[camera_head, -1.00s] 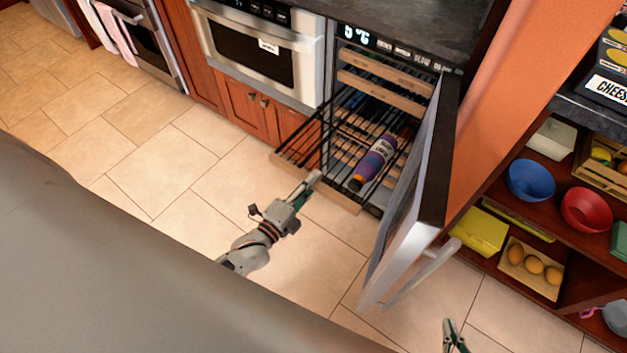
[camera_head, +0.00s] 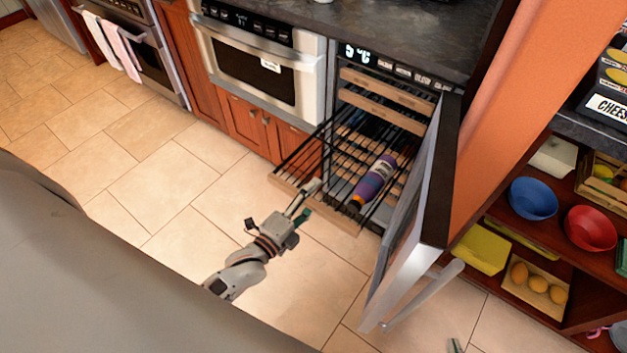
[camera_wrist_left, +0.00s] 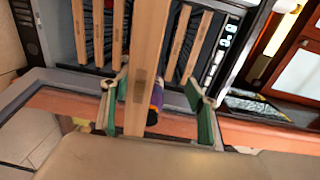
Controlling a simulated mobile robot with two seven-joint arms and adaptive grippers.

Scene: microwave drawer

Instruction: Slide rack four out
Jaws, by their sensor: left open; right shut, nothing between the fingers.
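The cooler under the counter stands open, with several wooden-fronted wire racks inside. One low rack is slid out; its wooden front (camera_head: 283,186) sticks out over the floor, and a purple bottle (camera_head: 374,178) lies on its wires. I cannot read a rack number. My left gripper (camera_head: 310,198) is at the middle of this front. In the left wrist view its fingers (camera_wrist_left: 157,108) are apart, with a wooden bar (camera_wrist_left: 137,75) between them, closer to one finger; contact is unclear. My right gripper (camera_head: 455,345) is shut and empty at the bottom edge, mostly cut off.
The cooler door (camera_head: 415,215) hangs wide open to the right, its handle (camera_head: 425,295) low over the floor. An oven (camera_head: 262,62) is left of the cooler. Shelves with a blue bowl (camera_head: 533,198) and a red bowl (camera_head: 590,228) stand at the right. The tiled floor at left is clear.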

